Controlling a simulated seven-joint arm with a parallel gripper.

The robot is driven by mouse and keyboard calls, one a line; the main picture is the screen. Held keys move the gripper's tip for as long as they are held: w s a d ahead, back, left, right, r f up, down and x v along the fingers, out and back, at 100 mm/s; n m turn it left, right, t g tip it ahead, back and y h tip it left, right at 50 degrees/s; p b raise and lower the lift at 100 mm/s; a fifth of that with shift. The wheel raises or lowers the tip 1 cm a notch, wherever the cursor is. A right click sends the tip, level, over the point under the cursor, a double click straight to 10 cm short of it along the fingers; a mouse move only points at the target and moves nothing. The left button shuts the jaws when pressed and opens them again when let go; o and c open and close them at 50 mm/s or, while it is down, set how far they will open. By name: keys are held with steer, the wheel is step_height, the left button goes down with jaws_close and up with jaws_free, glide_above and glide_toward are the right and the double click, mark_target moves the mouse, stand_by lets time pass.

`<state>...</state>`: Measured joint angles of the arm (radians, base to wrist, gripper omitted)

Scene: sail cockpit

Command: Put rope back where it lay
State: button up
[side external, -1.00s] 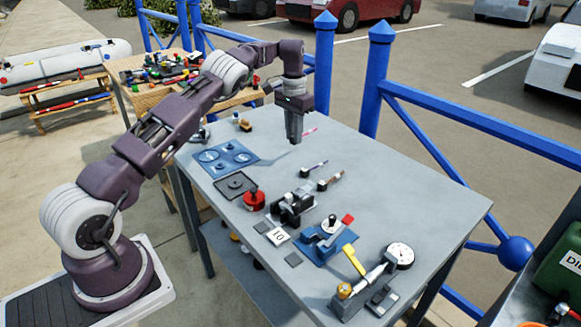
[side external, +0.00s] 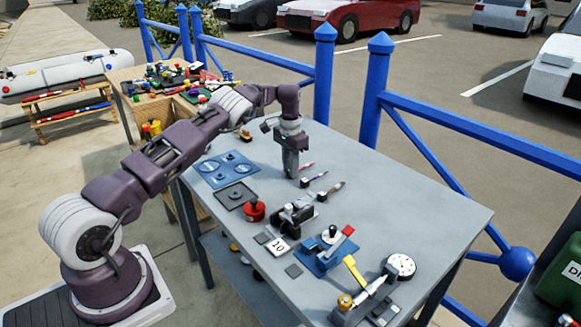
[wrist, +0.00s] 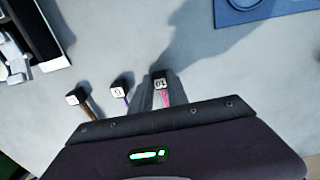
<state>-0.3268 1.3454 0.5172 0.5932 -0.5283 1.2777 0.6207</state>
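The rope (wrist: 165,97) shows as a short pink strand with a black end block bearing a white number tag. My gripper (wrist: 161,88) is shut on its black block, with a grey finger on each side. In the side external view my gripper (side external: 290,174) points down, low over the table's far part, and hides the block. The pink strand (side external: 307,164) sticks out to its right. I cannot tell whether the rope touches the table. A purple-stemmed piece (side external: 316,176) and a brown-stemmed piece (side external: 333,189) with similar blocks lie beside it in a row.
The grey table (side external: 420,215) has free room to the right. A blue panel (side external: 221,169), a black tray (side external: 235,195) and a red knob (side external: 253,210) are on the left. A black clamp-like device (side external: 291,216), a blue fixture (side external: 327,249) and a dial gauge (side external: 401,266) stand nearer.

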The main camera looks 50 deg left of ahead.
steer(key=o, duration=0.3)
steer(key=shift+o, duration=0.2)
step_height(320, 180, up, 8)
steer(key=shift+f, duration=0.1)
steer(key=s+d+r+n+t, duration=0.1)
steer(key=s+d+r, duration=0.15)
steer(key=r, duration=0.45)
steer(key=s+d+r+n+t, duration=0.15)
steer(key=d+r, duration=0.25)
steer(key=r, duration=0.4)
steer(key=s+d+r, duration=0.3)
steer(key=r, duration=0.4)
steer(key=s+d+r+t, duration=0.2)
steer(key=s+d+r, duration=0.3)
steer(key=s+d, duration=0.6)
steer(key=s+d+f+m, duration=0.1)
steer(key=s+f, duration=0.3)
steer(key=s, duration=0.6)
steer(key=s+d+f+m+t, duration=0.1)
steer(key=s+d+f, duration=0.2)
steer(key=s, duration=0.8)
steer(key=shift+s+d+f, duration=0.3)
steer(key=shift+d+f, duration=0.05)
steer(key=shift+d, duration=0.2)
